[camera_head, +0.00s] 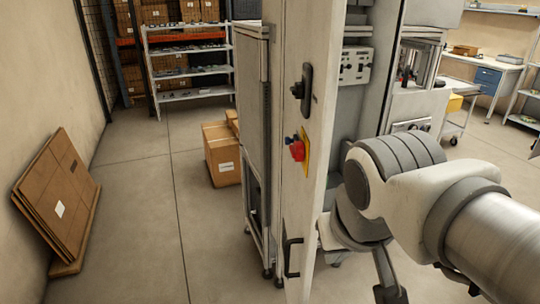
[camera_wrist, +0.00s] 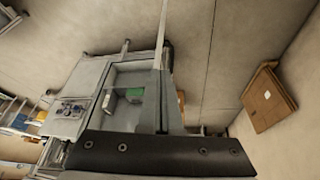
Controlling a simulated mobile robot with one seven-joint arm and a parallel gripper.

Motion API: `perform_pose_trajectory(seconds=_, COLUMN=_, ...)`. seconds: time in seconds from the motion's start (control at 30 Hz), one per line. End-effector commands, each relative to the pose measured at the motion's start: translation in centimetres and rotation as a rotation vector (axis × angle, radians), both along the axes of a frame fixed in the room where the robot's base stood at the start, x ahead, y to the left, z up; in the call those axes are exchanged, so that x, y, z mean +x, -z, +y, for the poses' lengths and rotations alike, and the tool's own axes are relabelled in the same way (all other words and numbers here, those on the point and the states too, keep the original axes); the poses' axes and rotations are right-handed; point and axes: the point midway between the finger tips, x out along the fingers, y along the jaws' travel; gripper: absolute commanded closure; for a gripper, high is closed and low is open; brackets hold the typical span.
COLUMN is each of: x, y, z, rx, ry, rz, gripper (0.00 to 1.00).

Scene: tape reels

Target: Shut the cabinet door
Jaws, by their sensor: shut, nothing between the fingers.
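The cabinet door (camera_head: 304,130) stands open in the head view, seen nearly edge-on and swung out towards me. It carries a dark latch, a red knob (camera_head: 297,150) on a yellow plate and a dark pull handle (camera_head: 291,257) low down. The open cabinet interior (camera_head: 354,105) shows to the door's right. In the wrist view the door is probably the thin pale strip (camera_wrist: 162,35). My gripper (camera_wrist: 155,153) shows as a dark bolted bar at the bottom of the wrist view, shut and empty. In the head view my arm hides its fingertips; I cannot tell whether it touches the door.
Flattened cardboard (camera_head: 57,195) leans on the left wall. A cardboard box (camera_head: 223,155) stands on the floor behind the door, with a shelf rack (camera_head: 190,70) farther back. A workbench (camera_head: 490,75) stands at the back right.

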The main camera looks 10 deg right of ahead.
Motion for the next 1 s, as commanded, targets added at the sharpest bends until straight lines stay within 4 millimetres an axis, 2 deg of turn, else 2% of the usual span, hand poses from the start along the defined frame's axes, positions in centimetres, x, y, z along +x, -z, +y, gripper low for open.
perform_pose_trajectory(seconds=0.27, x=5.0, y=-1.5, z=3.9, rx=-0.207, ry=0.079, rz=0.110, gripper=1.00)
perform_pose_trajectory(seconds=0.43, x=8.0, y=-2.3, z=7.4, rx=-0.325, ry=0.140, rz=0.070, gripper=1.00)
perform_pose_trajectory(seconds=0.6, x=9.8, y=-2.8, z=10.2, rx=-0.387, ry=0.183, rz=0.010, gripper=1.00)
perform_pose_trajectory(seconds=0.77, x=10.4, y=-2.8, z=10.9, rx=-0.404, ry=0.200, rz=-0.015, gripper=1.00)
perform_pose_trajectory(seconds=0.87, x=10.7, y=-2.1, z=10.5, rx=-0.403, ry=0.201, rz=-0.015, gripper=1.00)
perform_pose_trajectory(seconds=1.0, x=11.5, y=-0.2, z=9.4, rx=-0.405, ry=0.202, rz=-0.013, gripper=1.00)
